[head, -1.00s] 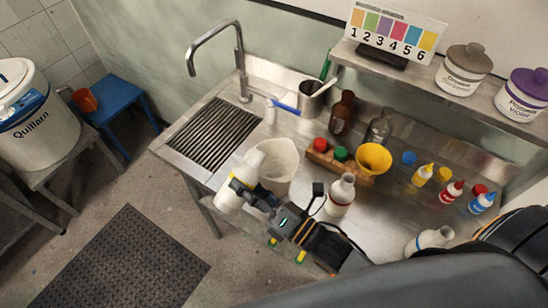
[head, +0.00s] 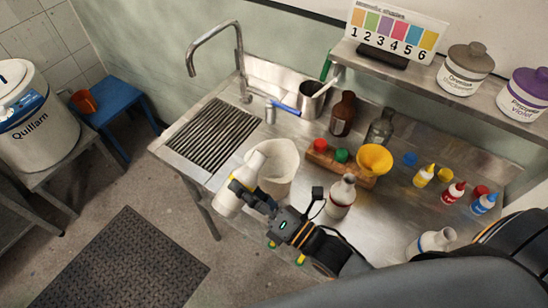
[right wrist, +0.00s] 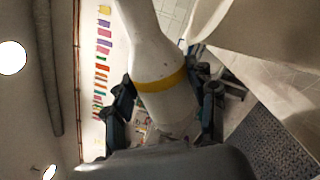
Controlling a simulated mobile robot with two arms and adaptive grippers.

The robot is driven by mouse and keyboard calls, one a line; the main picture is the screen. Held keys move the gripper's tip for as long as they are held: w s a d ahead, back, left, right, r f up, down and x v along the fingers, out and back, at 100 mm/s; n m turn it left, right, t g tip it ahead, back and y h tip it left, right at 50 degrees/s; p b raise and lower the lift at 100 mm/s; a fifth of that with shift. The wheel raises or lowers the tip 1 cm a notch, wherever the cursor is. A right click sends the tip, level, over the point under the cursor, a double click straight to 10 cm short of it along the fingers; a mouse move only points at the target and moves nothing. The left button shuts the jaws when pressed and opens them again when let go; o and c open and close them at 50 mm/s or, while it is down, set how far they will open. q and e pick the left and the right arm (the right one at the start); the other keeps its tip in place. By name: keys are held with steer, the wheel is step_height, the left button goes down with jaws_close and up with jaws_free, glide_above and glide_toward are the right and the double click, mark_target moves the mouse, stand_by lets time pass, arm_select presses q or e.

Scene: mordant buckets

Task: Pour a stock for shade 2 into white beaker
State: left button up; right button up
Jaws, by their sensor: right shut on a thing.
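My right gripper (head: 243,192) is shut on a white bottle (head: 229,204) with a yellow band. The bottle leans a little, its neck up and to the right beside the rim of the white beaker (head: 285,150). No liquid shows leaving it. In the right wrist view the bottle (right wrist: 160,62) stands between the fingers (right wrist: 165,108), and a pale curved wall, likely the beaker (right wrist: 240,32), is at upper right. The beaker's contents cannot be made out. The shade card (head: 394,30) on the shelf shows green above number 2. My left gripper is out of view.
A red-banded white bottle (head: 341,196) stands right of the beaker, close to my right arm. Another white bottle (head: 432,241) is at the bench's front right. A yellow funnel (head: 374,159), brown bottle (head: 343,113) and small dropper bottles (head: 454,192) stand behind. The drainer (head: 212,135) is clear.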

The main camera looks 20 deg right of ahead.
steer(key=shift+a+f+m+b, duration=0.15)
steer(key=shift+m+b, duration=0.3)
steer(key=shift+m, duration=0.25)
stand_by(1.1)
steer(key=shift+s+a+r+m+t+h, duration=0.15)
steer(key=shift+r+m+t+h, duration=0.15)
steer(key=shift+r+m, duration=0.55)
stand_by(1.6)
steer(key=shift+w+d+r+m+t+p, duration=0.2)
steer(key=shift+d+m+p, duration=0.2)
steer(key=shift+m, duration=0.2)
steer(key=shift+w+d+r+m+t+p, duration=0.15)
steer(key=shift+d+r+m+p, duration=0.1)
steer(key=shift+m+p, duration=0.25)
stand_by(2.1)
steer(key=shift+m, duration=0.25)
stand_by(0.4)
